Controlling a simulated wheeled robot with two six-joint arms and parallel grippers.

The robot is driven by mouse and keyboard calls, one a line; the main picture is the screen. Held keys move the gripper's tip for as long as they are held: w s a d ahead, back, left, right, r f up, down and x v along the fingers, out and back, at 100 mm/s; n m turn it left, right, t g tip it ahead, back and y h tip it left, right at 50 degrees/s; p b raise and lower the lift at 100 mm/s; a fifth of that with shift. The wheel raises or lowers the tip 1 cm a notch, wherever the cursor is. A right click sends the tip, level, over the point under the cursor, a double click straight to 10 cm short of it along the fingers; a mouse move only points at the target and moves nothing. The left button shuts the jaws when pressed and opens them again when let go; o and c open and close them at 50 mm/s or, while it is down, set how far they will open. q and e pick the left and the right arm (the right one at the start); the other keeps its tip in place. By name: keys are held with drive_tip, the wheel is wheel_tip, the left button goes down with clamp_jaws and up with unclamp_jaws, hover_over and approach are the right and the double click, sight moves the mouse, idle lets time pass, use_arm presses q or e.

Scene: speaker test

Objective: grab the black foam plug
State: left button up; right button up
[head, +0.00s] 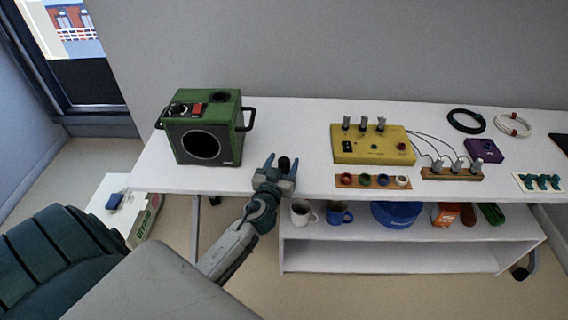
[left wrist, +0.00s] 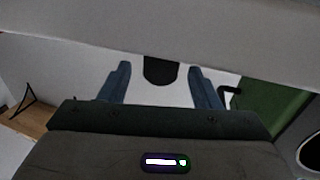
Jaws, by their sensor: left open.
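The black foam plug (head: 284,163) is a small dark cylinder near the front edge of the white table (head: 240,182), to the right of the green speaker box. My left gripper (head: 280,161) is open, its blue fingers on either side of the plug in the head view. In the left wrist view the plug (left wrist: 161,72) shows between the two spread fingers, with a visible gap to each; its upper part is cut off by a pale surface. I cannot tell whether the fingers are level with it. My right gripper is not in view.
The green speaker box (head: 229,140) has a round dark opening and side handles. A yellow box (head: 370,152) with knobs, a wooden strip of coloured rings (head: 344,181) and cable coils (head: 466,121) lie to the right. Mugs (head: 303,212) stand on the lower shelf.

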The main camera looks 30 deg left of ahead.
sight(286, 157)
use_arm(q)
drive_tip(key=shift+p+x, duration=0.3)
drive_tip(key=shift+x, duration=1.2)
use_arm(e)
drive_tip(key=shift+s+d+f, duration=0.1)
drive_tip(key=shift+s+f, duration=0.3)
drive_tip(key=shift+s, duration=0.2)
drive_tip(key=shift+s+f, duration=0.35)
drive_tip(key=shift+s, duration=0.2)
use_arm(q)
drive_tip(key=c, duration=1.1)
drive_tip(key=shift+o, duration=0.2)
drive_tip(key=shift+r, duration=0.1)
